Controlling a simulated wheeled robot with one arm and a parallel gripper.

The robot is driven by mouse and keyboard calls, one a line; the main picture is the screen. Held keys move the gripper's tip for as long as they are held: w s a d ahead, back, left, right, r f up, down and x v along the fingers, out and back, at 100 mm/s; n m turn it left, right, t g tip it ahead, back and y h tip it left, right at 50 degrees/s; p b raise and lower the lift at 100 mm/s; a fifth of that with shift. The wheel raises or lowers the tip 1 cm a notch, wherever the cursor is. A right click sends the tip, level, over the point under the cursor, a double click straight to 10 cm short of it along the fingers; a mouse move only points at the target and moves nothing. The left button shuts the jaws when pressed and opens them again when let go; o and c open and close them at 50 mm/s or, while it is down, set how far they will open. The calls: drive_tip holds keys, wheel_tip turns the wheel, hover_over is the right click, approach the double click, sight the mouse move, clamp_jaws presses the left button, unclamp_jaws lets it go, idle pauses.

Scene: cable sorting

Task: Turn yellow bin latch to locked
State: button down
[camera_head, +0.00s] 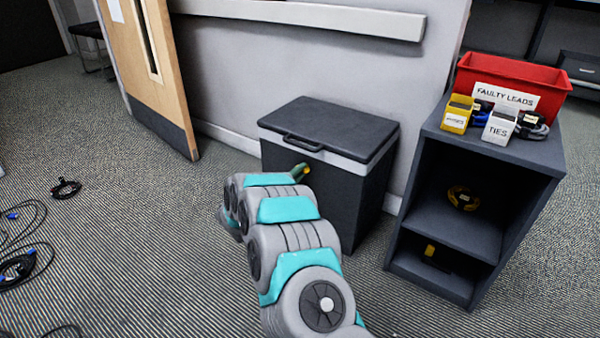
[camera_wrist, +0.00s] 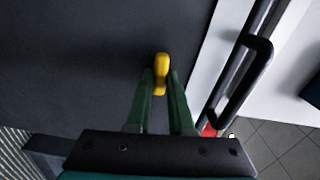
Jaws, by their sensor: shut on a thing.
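The dark bin (camera_head: 305,190) has a black lid and a pale band under it, and stands against the wall. Its yellow latch (camera_wrist: 162,62) sits on the dark front face in the wrist view, lying lengthwise up and down the picture. My gripper (camera_wrist: 160,80) has its two green fingers on either side of the latch and is shut on it. In the head view my arm covers much of the bin front, and only a small green and yellow bit shows at the gripper (camera_head: 301,172).
The black lid handle (camera_wrist: 247,75) is close to the right of my gripper, with a small red patch (camera_wrist: 208,130) near its lower end. A dark shelf unit (camera_head: 547,172) with a red box (camera_head: 545,90) stands right of the bin. Cables (camera_head: 18,268) lie on the floor at left.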

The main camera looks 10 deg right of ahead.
drive_tip(key=shift+f+m, duration=0.1)
drive_tip(key=shift+m, duration=0.5)
drive_tip(key=shift+d, duration=0.1)
drive_tip(key=c, duration=0.8)
unclamp_jaws()
drive_tip(key=v, duration=0.7)
drive_tip(key=shift+s+a+p, duration=0.3)
drive_tip(key=shift+s+p, duration=0.05)
